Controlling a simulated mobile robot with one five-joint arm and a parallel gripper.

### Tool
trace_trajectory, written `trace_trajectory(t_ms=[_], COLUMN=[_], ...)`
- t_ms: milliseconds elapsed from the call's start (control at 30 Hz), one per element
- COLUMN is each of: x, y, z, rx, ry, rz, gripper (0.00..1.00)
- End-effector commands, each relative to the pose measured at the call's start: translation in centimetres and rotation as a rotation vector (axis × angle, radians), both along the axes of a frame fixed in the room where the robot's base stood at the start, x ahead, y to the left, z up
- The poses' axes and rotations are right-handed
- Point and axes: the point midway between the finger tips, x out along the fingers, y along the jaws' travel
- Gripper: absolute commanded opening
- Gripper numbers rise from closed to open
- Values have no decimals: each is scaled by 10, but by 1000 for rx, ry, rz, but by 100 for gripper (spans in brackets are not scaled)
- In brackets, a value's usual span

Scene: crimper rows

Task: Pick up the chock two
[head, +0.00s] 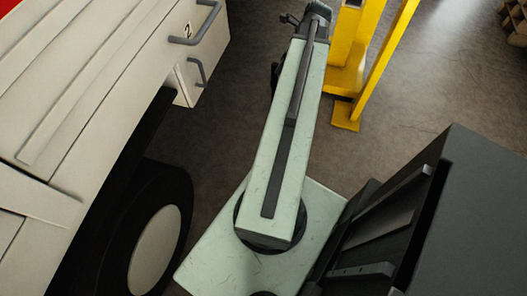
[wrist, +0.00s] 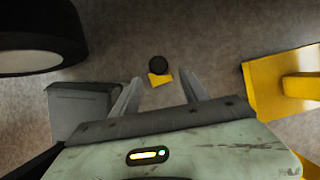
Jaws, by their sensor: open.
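In the wrist view, a small yellow piece (wrist: 160,79) with a round black part (wrist: 158,64) lies on the floor ahead of my gripper. It looks like the chock, but I see no number on it. My gripper (wrist: 160,84) is open and empty, its two grey fingers spread to either side of the yellow piece in the picture. I cannot tell how far above the floor the fingers are. In the head view the arm reaches away to the top edge, and neither the jaws nor the yellow piece can be made out.
A white vehicle (head: 75,95) with a panel marked 2 (head: 195,77) and a dark wheel (head: 155,240) stands at left. Yellow posts (head: 375,45) stand right of the arm, their yellow base (wrist: 275,85) at right in the wrist view. A grey box (wrist: 78,108) is at left there.

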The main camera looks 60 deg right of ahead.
Motion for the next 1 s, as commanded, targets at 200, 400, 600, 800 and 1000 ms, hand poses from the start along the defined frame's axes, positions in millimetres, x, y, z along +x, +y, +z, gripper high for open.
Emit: trace_trajectory(t_ms=[200, 400, 600, 800, 1000], x=[9, 14, 20, 30, 31], y=[3, 5, 4, 6, 7], z=[-22, -27, -54, -78, -74], rx=[0, 0, 0, 0, 0], ry=[0, 0, 0, 0, 0], rz=[8, 9, 11, 12, 11], gripper=[52, 52, 52, 52, 52])
